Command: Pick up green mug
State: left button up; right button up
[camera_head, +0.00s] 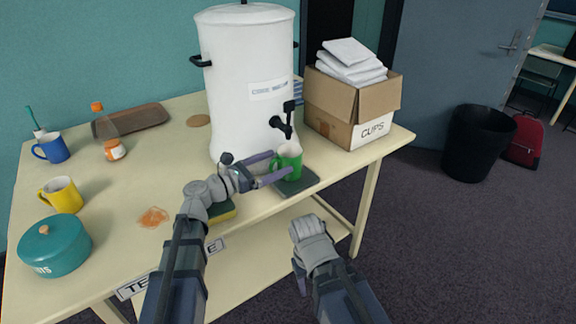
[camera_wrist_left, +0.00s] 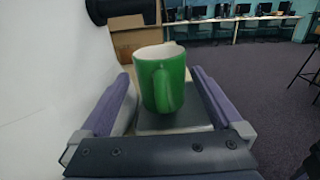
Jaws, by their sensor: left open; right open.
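The green mug (camera_head: 288,160) stands upright on a dark drip tray (camera_head: 299,184) under the tap of the white urn (camera_head: 240,75). In the left wrist view the green mug (camera_wrist_left: 160,80) is between the two purple fingers, its handle facing the camera. My left gripper (camera_head: 270,167) is open, with its fingers reaching on either side of the mug; it also shows in the left wrist view (camera_wrist_left: 163,98). A gap shows on the mug's right side; contact on the left is hard to tell. My right gripper (camera_head: 300,275) is low, in front of the table, mostly hidden behind its wrist.
The black urn tap (camera_head: 282,122) hangs just above the mug. A carton of cups (camera_head: 345,110) stands to the right. A sponge (camera_head: 222,212) lies under my left wrist. Yellow (camera_head: 62,194) and blue mugs (camera_head: 52,147), and a teal pot (camera_head: 55,246), stand at left.

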aim_at(280, 161)
pick_arm(q)
jog(key=x, duration=0.5)
grip_shut()
dwell(0.8)
jog(key=shift+r, duration=0.25)
pick_arm(e)
jog(key=shift+r, duration=0.25)
